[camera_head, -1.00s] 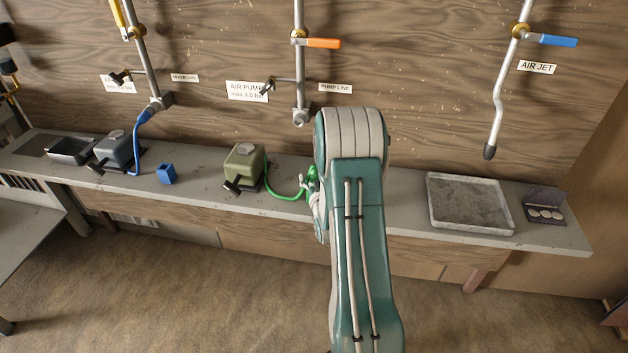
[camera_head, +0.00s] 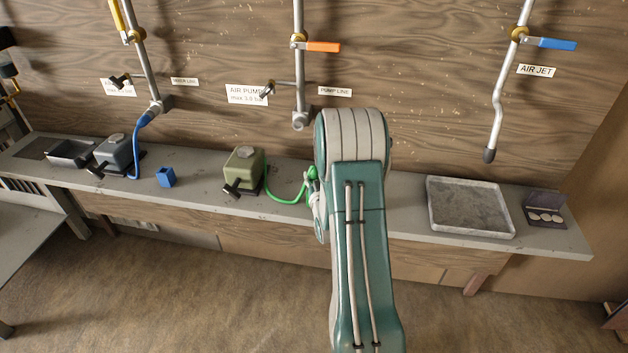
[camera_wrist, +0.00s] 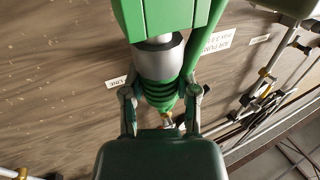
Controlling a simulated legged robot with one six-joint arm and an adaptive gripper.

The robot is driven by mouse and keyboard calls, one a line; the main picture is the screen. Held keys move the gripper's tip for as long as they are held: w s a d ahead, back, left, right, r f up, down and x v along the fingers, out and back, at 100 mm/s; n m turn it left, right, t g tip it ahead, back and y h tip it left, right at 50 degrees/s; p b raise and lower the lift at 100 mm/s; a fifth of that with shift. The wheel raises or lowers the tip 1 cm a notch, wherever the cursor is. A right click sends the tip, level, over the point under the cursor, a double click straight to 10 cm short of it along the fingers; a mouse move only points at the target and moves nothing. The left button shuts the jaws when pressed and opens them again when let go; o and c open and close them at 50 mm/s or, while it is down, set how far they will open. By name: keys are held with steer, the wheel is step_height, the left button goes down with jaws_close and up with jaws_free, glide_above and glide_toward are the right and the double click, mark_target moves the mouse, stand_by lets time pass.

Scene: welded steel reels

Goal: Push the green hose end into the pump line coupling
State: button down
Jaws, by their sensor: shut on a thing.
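The green hose (camera_head: 285,199) runs from an olive pump unit (camera_head: 244,166) on the bench to my gripper, mostly hidden behind my arm in the head view. In the wrist view my gripper (camera_wrist: 161,92) is shut on the green hose end (camera_wrist: 158,92), with one finger on each side of its ribbed part. A grey collar and a large green block show above it there. The pump line coupling (camera_head: 300,120) is the open grey end of the middle pipe, above and left of the hose end in the head view. The two are apart.
The pipe has an orange valve handle (camera_head: 323,47). A blue hose (camera_head: 137,145) joins the left pipe. A blue cube (camera_head: 165,177) lies on the bench (camera_head: 400,222). A grey tray (camera_head: 470,233) and a small case (camera_head: 545,214) stand at the right. The air jet pipe (camera_head: 495,110) hangs above.

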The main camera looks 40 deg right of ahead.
steer(key=s+d+r, duration=0.6)
steer(key=s+r, duration=0.6)
steer(key=shift+s, duration=0.35)
stand_by(0.8)
steer(key=w+a+f+n+t+y, duration=0.1)
steer(key=w+a+n+y, duration=0.5)
steer(key=n+y, duration=0.6)
steer(key=w+a+f+n+t+y, duration=0.2)
steer(key=w+a+n+y, duration=0.3)
steer(key=w+n+y, duration=0.6)
steer(key=shift+a+n+y, duration=0.35)
steer(key=shift+n+y, duration=0.45)
steer(key=shift+n, duration=3.5)
